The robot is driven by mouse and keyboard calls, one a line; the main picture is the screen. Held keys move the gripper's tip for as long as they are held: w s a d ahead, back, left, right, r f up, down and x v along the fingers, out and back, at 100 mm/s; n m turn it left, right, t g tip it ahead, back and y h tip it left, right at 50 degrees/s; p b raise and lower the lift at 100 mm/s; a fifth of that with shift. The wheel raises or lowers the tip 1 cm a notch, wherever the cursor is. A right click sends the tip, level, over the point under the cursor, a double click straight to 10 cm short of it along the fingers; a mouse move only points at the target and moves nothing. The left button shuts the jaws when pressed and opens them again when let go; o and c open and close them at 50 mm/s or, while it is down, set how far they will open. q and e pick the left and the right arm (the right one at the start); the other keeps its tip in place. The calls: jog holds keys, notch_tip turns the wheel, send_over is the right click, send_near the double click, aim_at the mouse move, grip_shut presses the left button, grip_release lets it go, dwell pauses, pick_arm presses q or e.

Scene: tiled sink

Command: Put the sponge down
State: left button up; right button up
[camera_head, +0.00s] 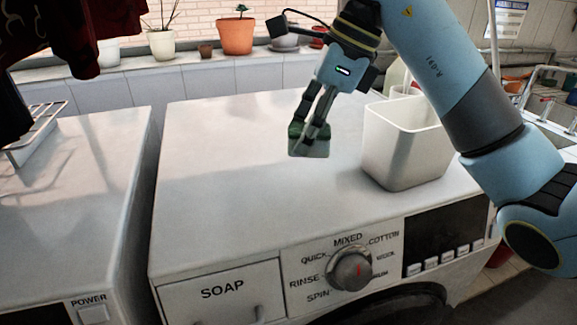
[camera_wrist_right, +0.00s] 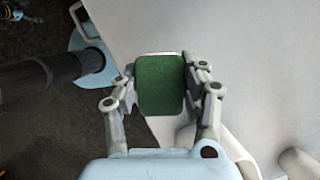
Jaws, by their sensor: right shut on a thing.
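The green sponge (camera_head: 309,147) is between the fingers of my right gripper (camera_head: 311,127) in the head view, over the top of the white washing machine (camera_head: 225,165). Whether it touches that top I cannot tell. In the right wrist view the sponge (camera_wrist_right: 161,84) shows its dark green face, with a finger of my right gripper (camera_wrist_right: 163,90) pressed to each side. The right gripper is shut on it. My left gripper is not in view.
A white open bin (camera_head: 407,150) stands on the machine, right of the sponge. Potted plants, one in an orange pot (camera_head: 236,37), line the ledge behind. A wire rack (camera_head: 38,130) sits on the left machine. The washer top left of the sponge is clear.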

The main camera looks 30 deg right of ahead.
aim_at(299, 202)
jog(key=shift+s+a+r+p, duration=0.1)
jog(key=shift+s+r+p, duration=0.05)
jog(key=shift+r+p, duration=0.2)
jog(key=shift+s+f, duration=0.1)
jog(key=shift+s, duration=0.15)
jog(key=f, duration=0.1)
jog(key=s+f, duration=0.1)
jog(key=f, duration=0.1)
jog(key=shift+d+p, duration=0.2)
jog(key=shift+p, duration=0.15)
jog(key=x, duration=0.2)
jog(key=shift+w+d+f, duration=0.15)
jog(key=shift+f, duration=0.65)
notch_tip(299, 202, down, 2)
jog(key=shift+f+p, duration=0.2)
jog(key=shift+p, duration=0.25)
jog(key=shift+f, duration=0.65)
jog(key=o, duration=0.4)
jog(key=shift+f, duration=0.1)
jog(key=o, duration=0.5)
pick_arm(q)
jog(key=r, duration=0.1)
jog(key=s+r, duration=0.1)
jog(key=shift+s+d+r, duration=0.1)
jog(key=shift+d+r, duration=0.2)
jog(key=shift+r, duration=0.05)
